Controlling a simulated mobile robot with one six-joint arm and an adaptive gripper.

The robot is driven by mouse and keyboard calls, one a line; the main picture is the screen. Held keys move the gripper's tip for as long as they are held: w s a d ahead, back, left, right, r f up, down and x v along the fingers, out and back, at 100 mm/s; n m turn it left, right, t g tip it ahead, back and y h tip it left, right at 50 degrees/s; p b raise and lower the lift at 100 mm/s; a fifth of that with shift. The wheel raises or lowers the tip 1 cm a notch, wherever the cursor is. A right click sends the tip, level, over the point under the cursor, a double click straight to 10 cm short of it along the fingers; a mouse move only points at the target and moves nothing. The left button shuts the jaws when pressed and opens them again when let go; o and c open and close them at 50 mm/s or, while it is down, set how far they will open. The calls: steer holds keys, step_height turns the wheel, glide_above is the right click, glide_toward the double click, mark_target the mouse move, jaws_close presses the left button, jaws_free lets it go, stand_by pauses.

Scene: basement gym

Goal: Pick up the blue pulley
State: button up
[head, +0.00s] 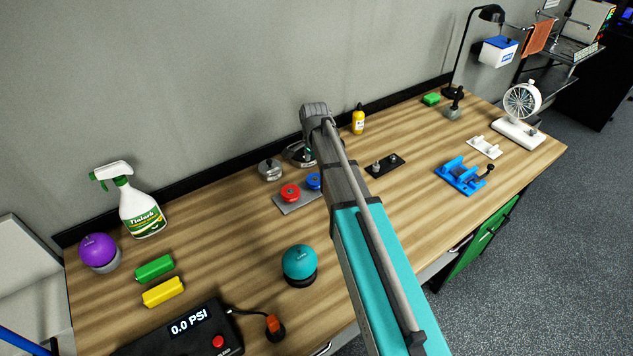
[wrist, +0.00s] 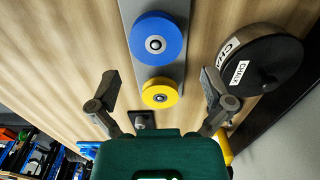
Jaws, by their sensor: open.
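The blue pulley (head: 313,181) sits on a grey plate (head: 291,208) on the wooden bench, beside a red pulley (head: 290,193). My arm partly covers that plate in the head view. In the wrist view the blue pulley (wrist: 157,38) lies flat on the plate (wrist: 132,10), with a yellow pulley (wrist: 159,93) next to it. My gripper (wrist: 158,84) is open and empty above the plate. Its two fingers stand on either side of the yellow pulley in the picture, with the blue pulley farther up. In the head view my arm mostly hides the gripper.
A dark round labelled container (wrist: 262,62) is close to the right finger. A black plate with posts (head: 386,166), a yellow bottle (head: 358,119) and a teal ball (head: 299,262) stand around the arm. The wall runs behind the bench.

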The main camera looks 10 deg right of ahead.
mark_target(315, 178)
steer(key=shift+f, duration=0.1)
steer(key=shift+s+f+b, duration=0.2)
steer(key=shift+f+b, duration=2.3)
steer(key=shift+b, duration=0.15)
steer(key=c, duration=1)
steer(key=shift+r, duration=0.1)
steer(key=shift+c, duration=0.2)
step_height(315, 178, up, 3)
steer(key=p, duration=0.3)
steer(key=s+a+r+p, duration=0.2)
steer(key=s+r+p, duration=0.8)
steer(key=s, duration=0.3)
steer(key=shift+s+a, duration=0.15)
steer(key=shift+s, duration=0.25)
steer(key=shift+f, duration=0.1)
